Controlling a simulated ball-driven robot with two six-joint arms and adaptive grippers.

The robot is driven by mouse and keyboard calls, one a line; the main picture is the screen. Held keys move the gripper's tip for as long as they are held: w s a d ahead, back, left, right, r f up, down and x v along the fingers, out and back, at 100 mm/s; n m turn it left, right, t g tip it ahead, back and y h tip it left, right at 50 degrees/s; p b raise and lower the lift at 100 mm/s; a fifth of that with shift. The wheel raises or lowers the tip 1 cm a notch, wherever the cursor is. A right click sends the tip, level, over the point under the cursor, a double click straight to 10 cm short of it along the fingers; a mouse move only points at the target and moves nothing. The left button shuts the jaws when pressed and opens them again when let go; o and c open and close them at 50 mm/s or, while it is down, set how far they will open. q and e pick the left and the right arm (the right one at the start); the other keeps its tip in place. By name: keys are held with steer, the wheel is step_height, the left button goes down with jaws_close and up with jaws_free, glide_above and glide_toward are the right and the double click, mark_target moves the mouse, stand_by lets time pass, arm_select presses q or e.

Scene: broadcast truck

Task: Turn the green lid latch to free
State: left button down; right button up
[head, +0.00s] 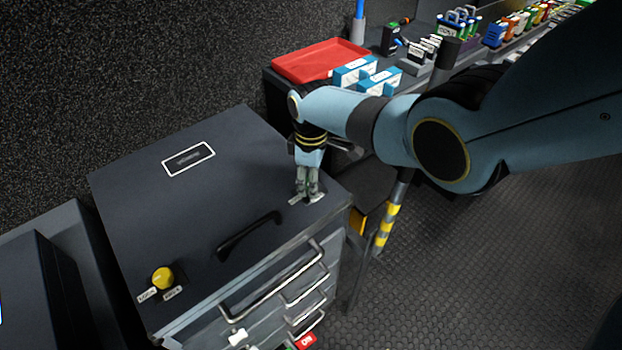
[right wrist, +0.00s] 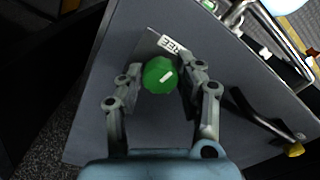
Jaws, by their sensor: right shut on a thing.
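The green lid latch (right wrist: 159,75) is a round knob with a white mark, set on the dark lid (head: 200,205) of a drawer cabinet. In the right wrist view its white mark slants up and to the right. A white label ending in "REE" (right wrist: 172,44) lies just beyond the knob. My right gripper (head: 307,194) points down at the lid's right corner. In the right wrist view its two fingers (right wrist: 160,78) are shut on the green latch, one on each side. My left gripper is not in view.
A yellow knob (head: 162,277) with two labels sits at the lid's near left. A black handle (head: 248,235) stands up from the lid's front. Behind, a bench holds a red tray (head: 320,60) and blue-and-white boxes (head: 354,72). Open floor (head: 450,270) lies to the right.

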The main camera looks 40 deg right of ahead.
steer(key=shift+n, duration=0.4)
steer(key=o, duration=1.1)
steer(key=shift+o, duration=0.2)
steer(key=shift+r, duration=0.1)
step_height(320, 180, up, 12)
